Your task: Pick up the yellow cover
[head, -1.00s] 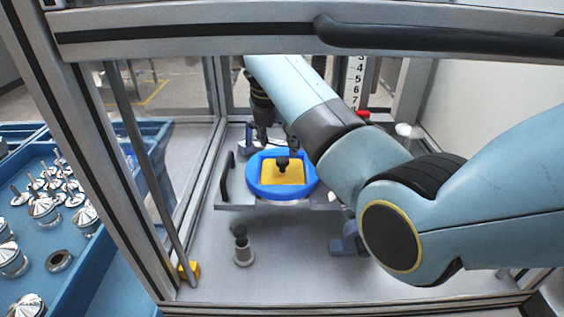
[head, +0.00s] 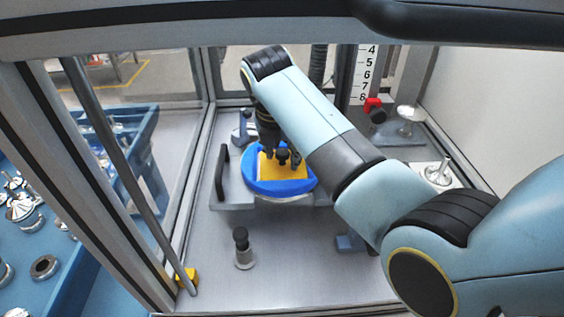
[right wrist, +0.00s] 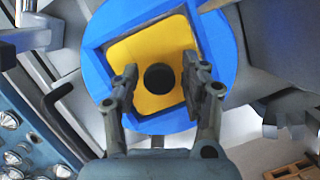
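The yellow cover (head: 289,171) is a square plate with a round black knob (head: 282,155) in its middle. It sits in a square recess of a round blue holder (head: 268,187) in the case. In the right wrist view the yellow cover (right wrist: 138,52) shows inside the blue holder (right wrist: 226,60). My right gripper (right wrist: 162,78) is open, with one finger on each side of the black knob (right wrist: 158,78) and gaps between. In the head view my right gripper (head: 284,158) is at the cover. My left gripper is not in view.
A grey fixture plate with a black handle (head: 222,172) carries the holder. A small black-topped post (head: 242,248) stands in front. Frame bars and a slanted rod (head: 125,165) border the case. Blue trays of metal parts (head: 22,240) lie outside left.

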